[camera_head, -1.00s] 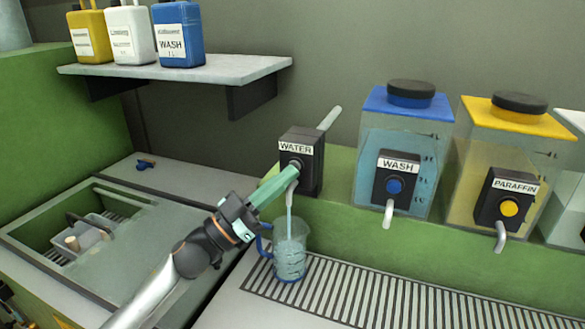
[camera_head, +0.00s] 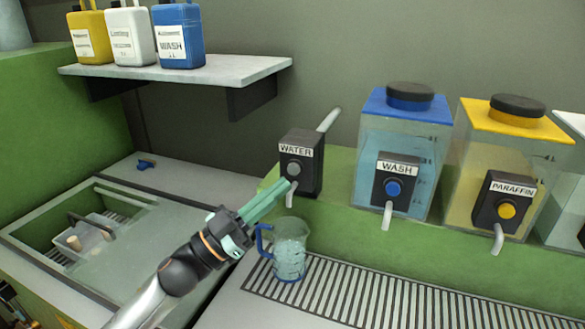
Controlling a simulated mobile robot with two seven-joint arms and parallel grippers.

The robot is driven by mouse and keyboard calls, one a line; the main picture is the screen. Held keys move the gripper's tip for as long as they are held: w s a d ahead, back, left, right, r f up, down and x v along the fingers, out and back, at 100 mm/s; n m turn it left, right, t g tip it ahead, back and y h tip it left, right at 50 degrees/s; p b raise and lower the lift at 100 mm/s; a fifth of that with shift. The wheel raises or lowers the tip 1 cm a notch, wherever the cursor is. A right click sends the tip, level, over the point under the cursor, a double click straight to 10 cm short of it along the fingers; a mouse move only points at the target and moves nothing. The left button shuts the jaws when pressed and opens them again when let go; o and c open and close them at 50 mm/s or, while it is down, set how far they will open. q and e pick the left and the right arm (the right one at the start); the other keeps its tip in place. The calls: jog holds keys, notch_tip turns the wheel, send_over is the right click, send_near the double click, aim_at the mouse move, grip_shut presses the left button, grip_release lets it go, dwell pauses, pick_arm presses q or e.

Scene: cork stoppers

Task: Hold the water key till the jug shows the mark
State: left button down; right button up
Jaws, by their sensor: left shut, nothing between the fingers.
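The black WATER tap box (camera_head: 302,160) has a round grey key (camera_head: 294,168) on its front and a grey spout below. No stream shows under the spout. A clear jug (camera_head: 289,252) with a blue handle and blue base stands under it on the slatted drain, with water in it; its level against any mark is too small to read. My left gripper (camera_head: 284,188) has pale green fingers, shut and empty. Its tips are just below and left of the key, apart from it, and overlap the spout in the picture. My right gripper is not in view.
A blue WASH tank (camera_head: 402,145) and a yellow PARAFFIN tank (camera_head: 512,155) stand to the right, each with a key and spout. A sink with a small clear bin (camera_head: 93,237) lies at left. Several bottles stand on the shelf (camera_head: 225,70) above.

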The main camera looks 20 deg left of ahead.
pick_arm(q)
jog(key=s, duration=0.3)
jog(key=shift+d, duration=0.1)
dwell(0.8)
